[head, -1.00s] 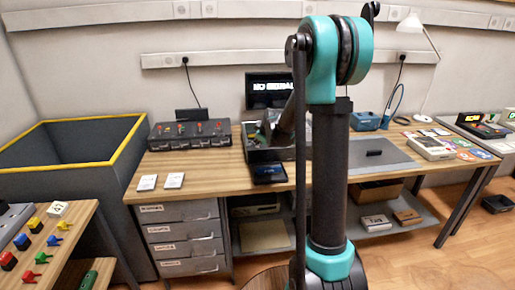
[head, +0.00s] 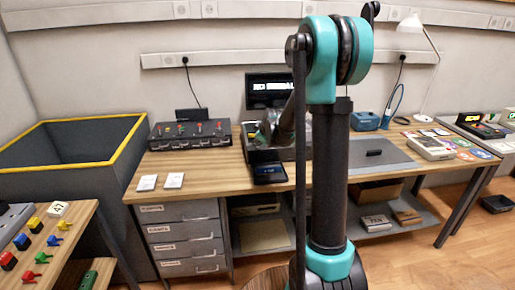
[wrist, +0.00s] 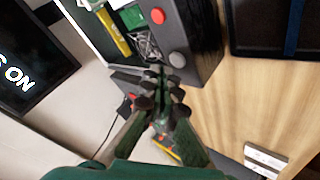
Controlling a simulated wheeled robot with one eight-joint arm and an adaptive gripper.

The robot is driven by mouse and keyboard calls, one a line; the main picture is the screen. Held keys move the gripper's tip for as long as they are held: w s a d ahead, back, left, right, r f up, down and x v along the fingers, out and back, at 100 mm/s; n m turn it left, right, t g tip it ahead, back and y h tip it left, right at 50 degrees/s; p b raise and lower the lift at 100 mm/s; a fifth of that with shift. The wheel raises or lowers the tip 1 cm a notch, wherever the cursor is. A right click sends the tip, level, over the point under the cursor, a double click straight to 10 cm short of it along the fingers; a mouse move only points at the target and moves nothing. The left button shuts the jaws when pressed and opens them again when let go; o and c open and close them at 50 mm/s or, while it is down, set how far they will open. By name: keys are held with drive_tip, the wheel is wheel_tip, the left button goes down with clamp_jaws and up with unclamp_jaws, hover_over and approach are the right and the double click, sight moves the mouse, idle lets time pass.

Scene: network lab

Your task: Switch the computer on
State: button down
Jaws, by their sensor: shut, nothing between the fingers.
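The computer is a dark open-topped case on the desk, seen in the wrist view (wrist: 200,35). Green boards and a yellow part show inside. My gripper (wrist: 162,88) is shut and empty, its fingertips beside the paler button in the picture; I cannot tell whether they touch the case. In the head view my gripper (head: 268,132) covers much of the case. The monitor (head: 269,90) behind is lit with white text; the wrist view shows "S ON" on it (wrist: 20,75).
A dark panel with several coloured switches (head: 190,133) is to the left. Two white cards (head: 160,181) lie at the front left.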

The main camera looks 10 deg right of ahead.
drive_tip(key=shift+f, duration=0.1)
drive_tip(key=shift+f, duration=0.3)
